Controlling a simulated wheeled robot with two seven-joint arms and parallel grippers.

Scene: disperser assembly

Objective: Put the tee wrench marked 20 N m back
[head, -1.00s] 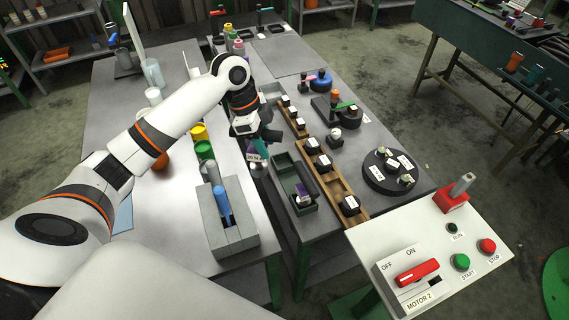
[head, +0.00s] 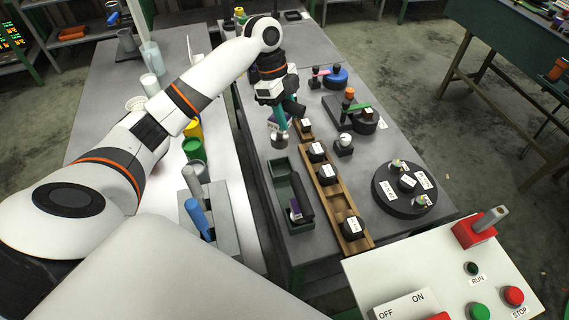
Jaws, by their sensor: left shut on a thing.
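My left gripper (head: 284,106) is shut on a teal-handled tool (head: 282,122), which hangs below the fingers. A small white label (head: 273,125) shows beside the handle, too small to read for certain. A dark round end (head: 279,140) shows at the tool's bottom, above the table just beyond the green tray (head: 279,189). I cannot tell whether that end touches anything. The gripper hides the tool's upper part. My right gripper is not in view.
A wooden rack (head: 327,191) with several labelled black pieces stands right of the tray. A black round stand (head: 405,205) and a black-based fixture with a green bar (head: 357,110) are further right. A grey block (head: 225,222) with upright handles is nearer left.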

